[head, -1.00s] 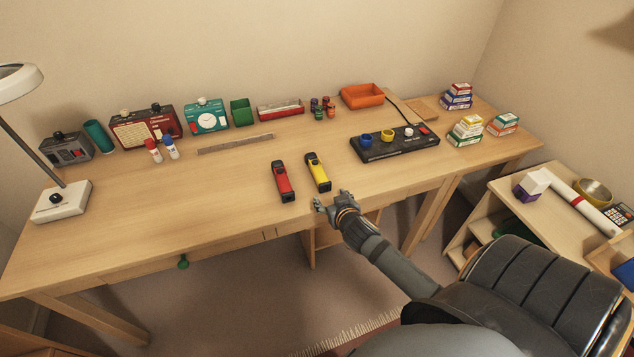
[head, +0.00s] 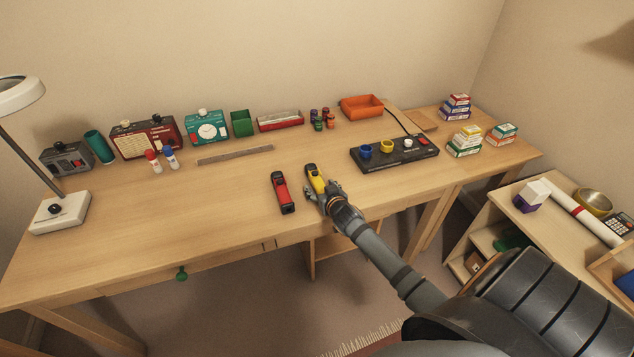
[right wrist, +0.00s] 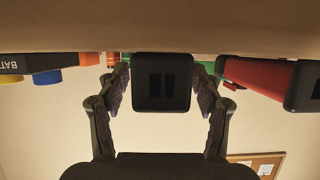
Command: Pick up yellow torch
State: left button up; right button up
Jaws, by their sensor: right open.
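The yellow torch (head: 316,179) lies on the desk, with its near end at my right gripper (head: 325,196). In the right wrist view its dark end (right wrist: 162,82) sits between the two open fingers of my right gripper (right wrist: 162,95), with a gap visible on each side. The torch's yellow body is hidden behind that end in the wrist view. A red torch (head: 282,192) lies just left of the yellow one; it also shows at the right of the wrist view (right wrist: 262,77). My left gripper is not in view.
A black battery panel (head: 395,152) with coloured knobs stands right of the torches. A flat strip (head: 235,155), an orange tray (head: 361,107) and radios (head: 145,137) are farther back. The desk (head: 190,205) left of the red torch is clear.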

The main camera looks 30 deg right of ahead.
jog(key=shift+x, duration=0.9)
jog(key=shift+s+a, duration=0.1)
jog(key=shift+c, duration=1)
grip_shut()
jog(key=shift+r, duration=0.1)
